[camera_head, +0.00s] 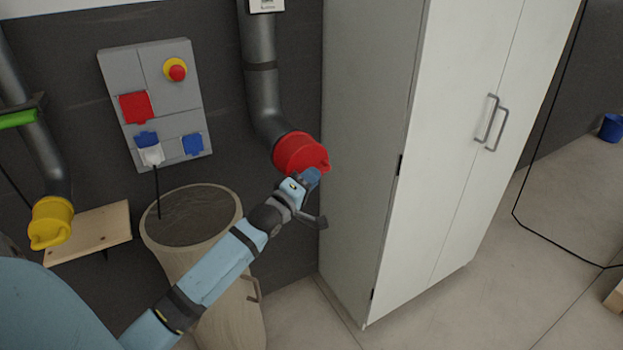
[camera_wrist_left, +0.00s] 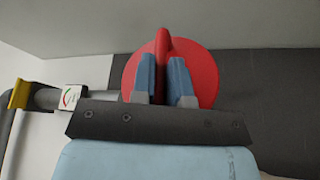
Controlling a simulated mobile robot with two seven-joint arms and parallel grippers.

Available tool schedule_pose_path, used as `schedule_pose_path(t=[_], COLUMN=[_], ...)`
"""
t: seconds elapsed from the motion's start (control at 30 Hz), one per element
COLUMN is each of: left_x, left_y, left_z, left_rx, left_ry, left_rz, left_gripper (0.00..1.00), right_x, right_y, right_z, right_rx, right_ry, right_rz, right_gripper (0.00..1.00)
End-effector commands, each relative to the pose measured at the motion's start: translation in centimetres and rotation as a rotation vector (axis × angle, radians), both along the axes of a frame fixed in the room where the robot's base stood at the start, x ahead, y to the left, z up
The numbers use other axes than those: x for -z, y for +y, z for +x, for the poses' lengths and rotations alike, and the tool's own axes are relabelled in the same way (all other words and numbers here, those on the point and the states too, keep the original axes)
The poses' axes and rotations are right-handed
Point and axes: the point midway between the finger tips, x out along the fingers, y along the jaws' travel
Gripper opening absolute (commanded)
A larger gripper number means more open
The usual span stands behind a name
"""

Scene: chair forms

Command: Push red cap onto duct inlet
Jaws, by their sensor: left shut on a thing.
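The red cap (camera_head: 298,153) is at the lower end of the grey duct (camera_head: 262,85), in front of its mouth, in the head view. The cap hides the inlet, so I cannot tell how far it sits on it. My left gripper (camera_head: 310,178) is at the cap's lower right side. In the left wrist view the red cap (camera_wrist_left: 203,72) faces me as a round disc with an upright grip rib (camera_wrist_left: 162,45). The two blue fingers of my left gripper (camera_wrist_left: 168,82) are shut on that rib. My right gripper is not in view.
A white cabinet (camera_head: 375,130) stands close to the right of the duct. A bin (camera_head: 222,268) stands below left of the cap. A socket panel (camera_head: 160,85) is on the dark wall. A yellow cap (camera_head: 50,222) is on another duct at left.

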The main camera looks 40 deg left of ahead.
Motion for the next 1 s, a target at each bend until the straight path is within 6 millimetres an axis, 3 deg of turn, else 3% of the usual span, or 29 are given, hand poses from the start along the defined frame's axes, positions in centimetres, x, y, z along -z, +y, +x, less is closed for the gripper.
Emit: schedule_pose_path(t=[0.87, 0.9, 1.0], left_x=[-0.02, -0.02, -0.01], left_y=[0.30, 0.30, 0.25], left_z=[0.07, 0.07, 0.06], left_rx=[-0.003, -0.002, -0.002], left_ry=[0.000, 0.000, 0.000], left_rz=[0.000, 0.001, 0.001], left_gripper=[0.00, 0.24, 0.44], right_x=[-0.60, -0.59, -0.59], right_y=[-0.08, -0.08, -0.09], right_z=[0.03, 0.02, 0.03], right_rx=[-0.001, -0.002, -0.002], right_ry=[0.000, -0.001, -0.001], right_rz=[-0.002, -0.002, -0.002], right_gripper=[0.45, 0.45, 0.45])
